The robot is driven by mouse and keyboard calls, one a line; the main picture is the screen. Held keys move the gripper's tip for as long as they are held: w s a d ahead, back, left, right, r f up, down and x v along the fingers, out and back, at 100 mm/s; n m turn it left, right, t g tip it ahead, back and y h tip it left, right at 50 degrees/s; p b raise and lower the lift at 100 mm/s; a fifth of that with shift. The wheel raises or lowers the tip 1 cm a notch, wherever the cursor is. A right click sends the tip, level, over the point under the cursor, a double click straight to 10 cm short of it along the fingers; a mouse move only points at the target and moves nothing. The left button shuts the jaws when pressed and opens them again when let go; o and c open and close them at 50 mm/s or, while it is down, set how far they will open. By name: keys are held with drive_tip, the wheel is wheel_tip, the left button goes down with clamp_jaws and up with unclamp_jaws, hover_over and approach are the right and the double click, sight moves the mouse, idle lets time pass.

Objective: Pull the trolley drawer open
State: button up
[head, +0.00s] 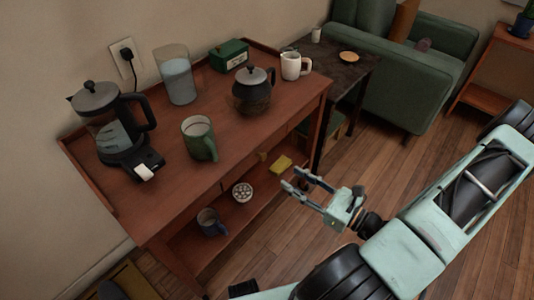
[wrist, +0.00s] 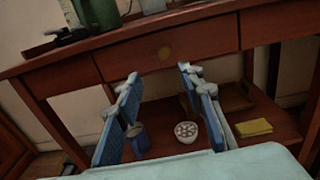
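The reddish-brown wooden trolley (head: 228,132) stands against the wall on the left in the head view. The drawer looks flush with the frame. The head view shows the drawer front only at a steep angle. My gripper (head: 294,178) is open and empty, in front of the trolley.
On top stand a coffee press (head: 107,125), a glass jug (head: 177,78), a green mug (head: 200,138), a teapot (head: 252,92) and a white mug (head: 294,66). The lower shelf holds a dark mug (head: 211,222), a bowl (head: 242,192) and a yellow cloth (head: 281,164). A green armchair (head: 430,85) stands behind.

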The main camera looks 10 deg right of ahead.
sight(265, 158)
drive_tip(key=x, duration=0.5)
drive_tip(key=b+x, duration=0.1)
drive_tip(key=x, duration=0.4)
drive_tip(key=shift+w+d+r+b, duration=0.2)
drive_tip(key=shift+w+b, duration=0.1)
drive_tip(key=shift+w, duration=0.1)
drive_tip(key=shift+c, duration=0.2)
clamp_jaws()
